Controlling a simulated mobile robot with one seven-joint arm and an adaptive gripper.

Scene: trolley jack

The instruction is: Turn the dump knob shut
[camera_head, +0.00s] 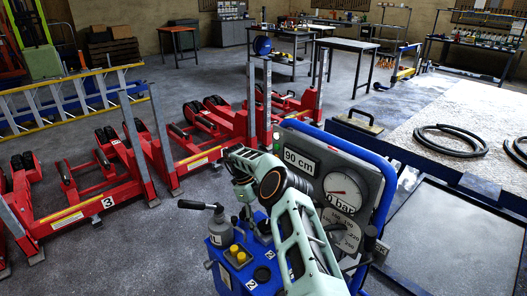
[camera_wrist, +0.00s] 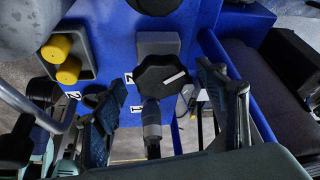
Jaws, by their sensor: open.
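A black scalloped knob with a white pointer mark (camera_wrist: 162,80) sits on the blue control unit (camera_wrist: 203,15) in the wrist view, beside the labels 1 and 2. A second black knob (camera_wrist: 155,5) is cut off at the top edge. I cannot tell from lettering which one is the dump knob. My gripper (camera_wrist: 163,108) is open, with one finger to the left and one to the right of the marked knob. Neither finger clearly touches it.
Yellow buttons (camera_wrist: 66,60) stand left of the knobs. A gauge panel (camera_head: 325,175) with a blue frame rises behind my arm. A black-handled lever (camera_head: 197,205) sticks out left of the unit.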

